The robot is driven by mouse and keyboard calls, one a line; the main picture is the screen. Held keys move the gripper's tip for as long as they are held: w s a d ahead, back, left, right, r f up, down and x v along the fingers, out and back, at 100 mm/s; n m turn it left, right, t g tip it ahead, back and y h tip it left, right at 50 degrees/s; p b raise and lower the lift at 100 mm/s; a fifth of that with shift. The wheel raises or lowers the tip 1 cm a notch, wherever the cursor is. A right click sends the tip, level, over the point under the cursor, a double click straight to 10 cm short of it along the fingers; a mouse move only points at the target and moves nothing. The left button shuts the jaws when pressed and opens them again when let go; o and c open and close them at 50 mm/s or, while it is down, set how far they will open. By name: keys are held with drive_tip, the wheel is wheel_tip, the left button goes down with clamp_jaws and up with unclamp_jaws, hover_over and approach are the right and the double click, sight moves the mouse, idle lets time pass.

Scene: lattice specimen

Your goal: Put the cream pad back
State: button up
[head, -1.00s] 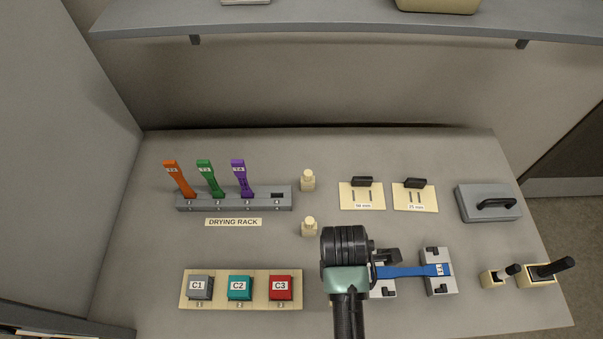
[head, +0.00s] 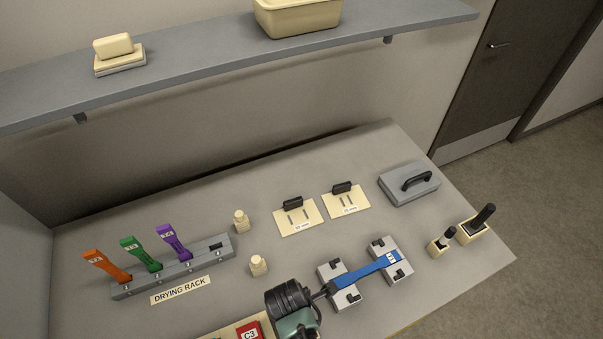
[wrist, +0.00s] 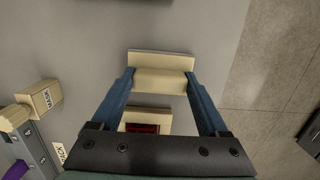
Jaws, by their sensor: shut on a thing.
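My gripper (wrist: 160,80) is shut on a cream pad (wrist: 160,60), a pale block gripped between the two blue fingers in the wrist view. Grey bench surface shows around the pad; whether it touches the bench I cannot tell. In the head view my wrist hides the fingers and the held pad, low in the picture, between the red C3 block (head: 249,331) and the grey clamp fixture (head: 337,296). A cream block (head: 113,45) on a pale base (head: 120,65) stands on the shelf.
The drying rack (head: 213,259) holds orange, green and purple strips. Two small cream bottles (head: 241,221) stand beside it. A blue strip (head: 365,271) spans the fixtures. The shelf (head: 215,57) also holds a cream bin (head: 298,18). A grey handled block (head: 410,186) lies at right.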

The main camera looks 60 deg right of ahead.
drive_tip(key=shift+f, duration=0.15)
drive_tip(key=o, duration=1.2)
drive_tip(key=shift+o, duration=0.2)
